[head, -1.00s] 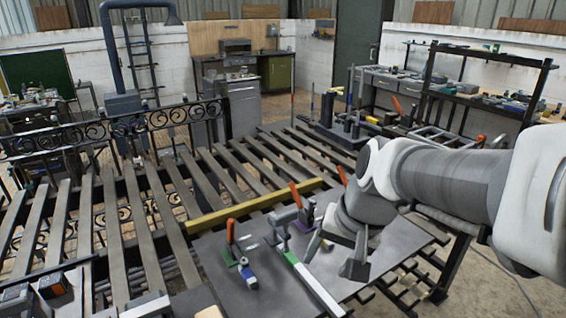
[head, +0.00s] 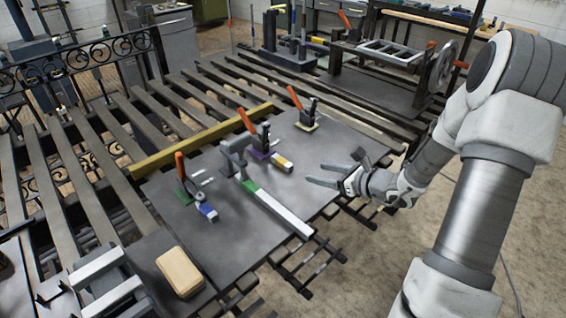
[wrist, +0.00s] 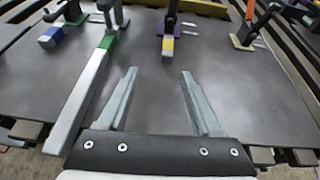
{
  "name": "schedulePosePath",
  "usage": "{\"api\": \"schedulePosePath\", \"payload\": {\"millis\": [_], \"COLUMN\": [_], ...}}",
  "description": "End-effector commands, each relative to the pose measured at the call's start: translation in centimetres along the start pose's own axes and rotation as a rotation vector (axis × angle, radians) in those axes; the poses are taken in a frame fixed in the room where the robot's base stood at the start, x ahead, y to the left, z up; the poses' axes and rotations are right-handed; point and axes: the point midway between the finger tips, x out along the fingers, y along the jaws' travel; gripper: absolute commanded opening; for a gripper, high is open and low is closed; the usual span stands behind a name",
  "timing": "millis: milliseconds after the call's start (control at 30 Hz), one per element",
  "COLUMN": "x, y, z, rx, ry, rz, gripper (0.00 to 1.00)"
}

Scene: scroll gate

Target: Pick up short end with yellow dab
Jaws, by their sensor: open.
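The short end with the yellow dab (head: 283,163) is a small pale bar lying on the dark steel plate (head: 240,245), beside an orange-handled clamp with a purple base (head: 258,143). In the wrist view the yellow-dabbed end (wrist: 168,45) lies ahead of the fingertips, near the middle. My gripper (head: 315,174) is open and empty, low over the plate's right side. Its fingers point left in the head view, and the tips are apart from the yellow-dabbed end. In the wrist view both fingers (wrist: 158,72) show with bare plate between them.
A long pale bar with a green dab (head: 283,212) lies left of my gripper, under a grey clamp (head: 234,153). A blue-dabbed short piece (head: 207,211) is farther left. Another clamp (head: 305,113) stands behind. A tan block (head: 180,272) sits at front left.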

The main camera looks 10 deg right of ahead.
Motion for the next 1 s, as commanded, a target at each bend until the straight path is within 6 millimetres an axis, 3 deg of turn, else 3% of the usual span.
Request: {"api": "schedulePosePath", "payload": {"millis": [167, 633, 1000], "x": [1.0, 10.5, 13.8], "y": [-0.8, -1.0, -1.4], "z": [-0.7, -0.6, -0.2], "rx": [0.042, 0.040, 0.039], "ry": [-0.008, -0.007, -0.008], "rz": [-0.028, -0.025, -0.026], "gripper": [0.66, 0.66, 0.66]}}
